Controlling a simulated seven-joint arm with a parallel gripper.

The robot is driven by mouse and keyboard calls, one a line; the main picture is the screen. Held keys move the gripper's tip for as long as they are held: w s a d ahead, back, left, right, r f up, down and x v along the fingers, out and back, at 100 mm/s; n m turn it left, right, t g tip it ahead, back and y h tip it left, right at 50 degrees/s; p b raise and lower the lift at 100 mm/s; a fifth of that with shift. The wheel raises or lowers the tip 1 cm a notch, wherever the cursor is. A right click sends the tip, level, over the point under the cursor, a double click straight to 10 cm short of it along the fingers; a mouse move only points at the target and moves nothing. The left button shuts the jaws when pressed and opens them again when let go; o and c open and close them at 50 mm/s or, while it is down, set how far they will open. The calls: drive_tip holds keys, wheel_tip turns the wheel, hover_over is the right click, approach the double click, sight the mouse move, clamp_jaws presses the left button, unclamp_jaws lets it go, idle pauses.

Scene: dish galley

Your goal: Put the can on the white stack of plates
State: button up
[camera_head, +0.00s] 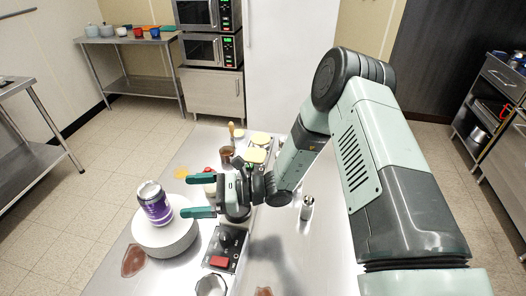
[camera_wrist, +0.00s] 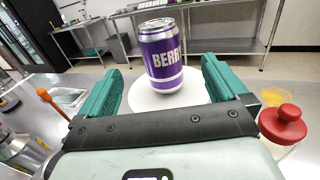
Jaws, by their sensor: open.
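The purple can (camera_head: 155,205) with a silver top stands on the white stack of plates (camera_head: 165,238) at the front left of the counter. It leans slightly in the head view. In the wrist view the can (camera_wrist: 162,62) is upright and the white top plate (camera_wrist: 190,92) shows around its base. My gripper (camera_head: 192,196) is open, with its green fingers pointing left toward the can. In the wrist view the fingers (camera_wrist: 160,90) are spread wide on both sides, with the can beyond them and apart from them.
A black device with a red button (camera_head: 219,261) sits right of the plates. A red-lidded jar (camera_wrist: 283,125) stands right of my gripper in the wrist view. A brown spill (camera_head: 134,260) lies left of the plates. Yellow-topped items (camera_head: 256,155) and a brown cup (camera_head: 227,154) stand farther back.

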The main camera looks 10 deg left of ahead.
drive_tip(key=s+d+r+n+h, duration=0.3)
drive_tip(key=d+r+n+h, duration=0.7)
drive_tip(key=d+r, duration=0.6)
drive_tip(key=s+d+r+n+t+h, duration=0.2)
drive_tip(key=s+d+r+t+h, duration=0.1)
drive_tip(key=d+r, duration=0.4)
drive_tip(key=s+d+r+n+t+h, duration=0.2)
drive_tip(key=s+d+r+t+h, duration=0.2)
drive_tip(key=d, duration=0.9)
wheel_tip(320, 180, up, 4)
drive_tip(key=s+t, duration=0.2)
drive_tip(key=t, duration=0.2)
drive_tip(key=shift+d+r+n, duration=0.15)
drive_tip(key=shift+d+n, duration=0.2)
drive_tip(key=shift+n, duration=0.05)
